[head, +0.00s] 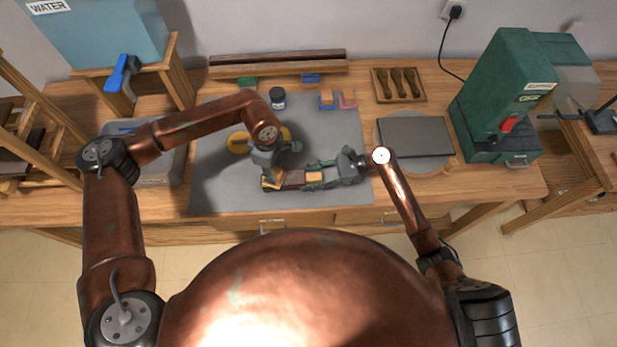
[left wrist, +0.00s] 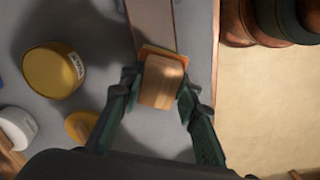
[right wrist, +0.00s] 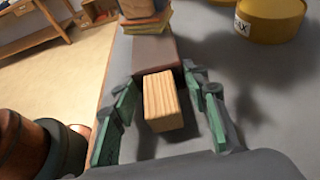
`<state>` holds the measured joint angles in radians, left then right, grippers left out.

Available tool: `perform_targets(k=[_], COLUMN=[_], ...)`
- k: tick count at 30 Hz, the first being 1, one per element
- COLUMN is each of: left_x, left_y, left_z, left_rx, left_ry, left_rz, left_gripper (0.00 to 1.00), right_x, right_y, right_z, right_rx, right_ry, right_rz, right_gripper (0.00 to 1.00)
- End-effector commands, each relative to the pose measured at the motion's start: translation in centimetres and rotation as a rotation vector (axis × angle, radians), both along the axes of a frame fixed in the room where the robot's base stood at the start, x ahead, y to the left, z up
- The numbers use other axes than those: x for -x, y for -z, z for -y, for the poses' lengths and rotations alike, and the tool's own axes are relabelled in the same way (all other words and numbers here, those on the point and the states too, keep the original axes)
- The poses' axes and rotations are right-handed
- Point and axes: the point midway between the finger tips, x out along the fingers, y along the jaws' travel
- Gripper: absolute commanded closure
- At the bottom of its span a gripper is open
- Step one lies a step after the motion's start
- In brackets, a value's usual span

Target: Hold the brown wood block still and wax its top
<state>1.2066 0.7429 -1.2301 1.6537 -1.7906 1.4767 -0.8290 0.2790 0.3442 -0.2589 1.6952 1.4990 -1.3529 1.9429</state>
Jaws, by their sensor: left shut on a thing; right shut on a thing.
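The brown wood block (head: 293,180) lies lengthwise on the grey mat near the bench's front edge. It also shows in the right wrist view (right wrist: 156,52). My right gripper (head: 317,180) is shut on a pale wood piece (right wrist: 163,103) at the block's right end; whether the two are joined I cannot tell. My left gripper (head: 270,177) is shut on a pale-handled pad (left wrist: 163,80) with an orange base. The pad appears to rest on the block's left end. The yellow wax tin (left wrist: 54,70) stands on the mat behind the left gripper.
A dark-lidded jar (head: 278,98) and small coloured blocks (head: 327,99) stand at the mat's back. A grey plate (head: 415,136) and a green machine (head: 505,95) are to the right. A grey tray (head: 160,172) is at left. The mat's front (head: 235,200) has bare room.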

Motion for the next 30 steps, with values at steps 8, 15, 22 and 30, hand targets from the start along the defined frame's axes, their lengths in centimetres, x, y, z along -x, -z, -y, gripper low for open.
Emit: perform_targets(k=[8,15,22,30], left_x=[0.0,-0.1,-0.1,-0.1], left_y=[0.0,0.0,0.1,0.2], left_z=[1.0,2.7,4.0,5.1], left_rx=[0.0,0.0,0.0,0.001], left_ry=[-0.001,0.001,0.001,0.0], left_rz=[0.0,0.001,0.001,0.001], left_gripper=[0.9,0.9,0.9,0.9], right_x=[0.1,0.1,0.1,0.1], right_y=[0.3,0.3,0.3,0.3], right_z=[0.1,0.1,0.1,0.1], right_rx=[0.004,0.004,0.004,0.004], right_ry=[0.0,0.001,0.001,0.001], right_rz=[-0.003,-0.004,-0.004,-0.004], right_gripper=[0.88,0.88,0.88,0.88])
